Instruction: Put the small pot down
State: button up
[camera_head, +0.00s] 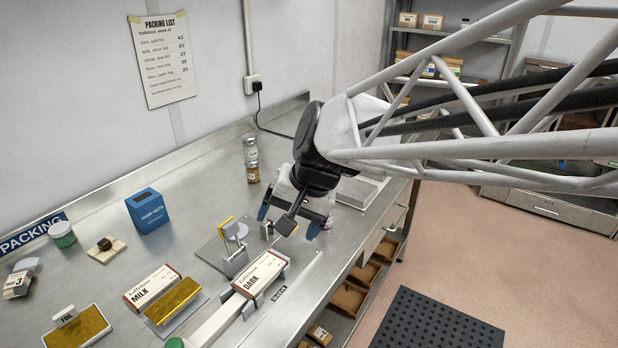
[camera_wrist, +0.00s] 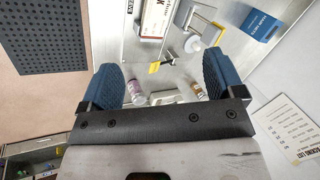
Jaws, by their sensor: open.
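My gripper (camera_head: 289,222) is over the steel bench near the bench's right part, with its two blue fingers apart. The wrist view shows the same open fingers (camera_wrist: 161,78), with no pot seen held between them. I cannot tell for certain which thing is the small pot. A small jar with an amber lower part (camera_head: 253,172) stands behind my gripper, close to a clear grey-lidded jar (camera_head: 250,150). A small jar (camera_wrist: 138,96) shows beside the left finger in the wrist view.
A metal stand with a round disc (camera_head: 233,235) is left of my gripper. The DARK carton (camera_head: 259,274), MILK carton (camera_head: 151,287) and gold foil block (camera_head: 174,300) lie in front. A blue hair-nets box (camera_head: 148,210) stands near the wall. Bare steel (camera_head: 190,235) lies between.

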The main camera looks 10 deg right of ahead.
jog(key=s+d+f+n+h, duration=0.1)
jog(key=s+d+n+h, duration=0.2)
jog(key=s+d, duration=0.9)
jog(key=shift+s+f+h, duration=0.25)
jog(key=shift+f+h, duration=0.15)
jog(key=shift+h, duration=0.4)
jog(key=shift+d, duration=0.1)
